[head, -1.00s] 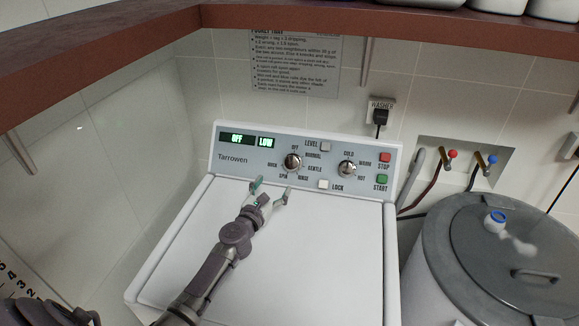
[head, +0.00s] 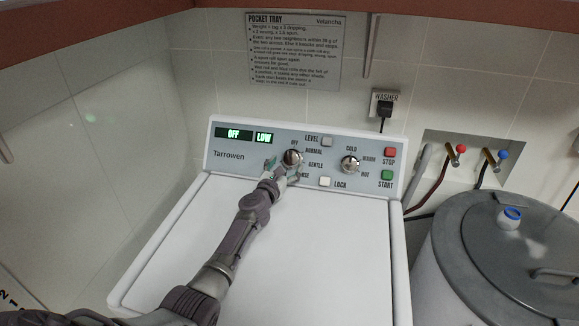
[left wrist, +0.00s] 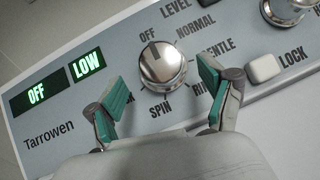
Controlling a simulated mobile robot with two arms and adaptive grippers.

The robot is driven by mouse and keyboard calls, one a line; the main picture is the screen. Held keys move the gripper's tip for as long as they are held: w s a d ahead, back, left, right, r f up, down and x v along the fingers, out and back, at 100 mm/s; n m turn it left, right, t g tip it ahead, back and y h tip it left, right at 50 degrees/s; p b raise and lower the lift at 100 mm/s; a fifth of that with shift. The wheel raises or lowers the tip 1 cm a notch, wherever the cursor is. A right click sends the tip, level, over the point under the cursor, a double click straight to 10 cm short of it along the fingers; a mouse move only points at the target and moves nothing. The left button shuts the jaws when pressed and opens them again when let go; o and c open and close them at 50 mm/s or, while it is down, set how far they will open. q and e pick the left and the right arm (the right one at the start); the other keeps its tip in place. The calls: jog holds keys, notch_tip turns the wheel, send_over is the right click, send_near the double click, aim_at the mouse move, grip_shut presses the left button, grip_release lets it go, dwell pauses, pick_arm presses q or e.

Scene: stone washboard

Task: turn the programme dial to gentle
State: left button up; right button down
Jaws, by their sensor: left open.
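The programme dial (head: 291,159) is a round metal knob on the washer's control panel (head: 232,170). It also shows in the left wrist view (left wrist: 162,66), where its dark mark points up towards OFF. The GENTLE label (left wrist: 216,48) is right of the dial, partly behind a fingertip. The display (head: 240,135) reads OFF and LOW. My left gripper (head: 283,168) is open and empty at the dial's lower side. In the left wrist view its green-padded fingers (left wrist: 163,84) stand apart to the dial's left and right; I cannot tell whether either touches it.
A second knob (head: 350,164) for temperature is to the right. The LEVEL (head: 327,142), LOCK (head: 325,181), STOP (head: 390,152) and START (head: 387,175) buttons are nearby. A grey drum (head: 450,240) stands at the right.

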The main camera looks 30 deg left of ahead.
aim_at(289, 160)
pick_arm(q)
jog(key=shift+w+a+f+b, duration=0.1)
jog(key=shift+w+b, duration=0.2)
jog(key=shift+w, duration=0.4)
jog(key=shift+w+b, duration=0.3)
jog(key=shift+w, duration=0.45)
jog(key=shift+r, duration=0.2)
jog(key=shift+c, duration=0.9)
jog(key=c, duration=1)
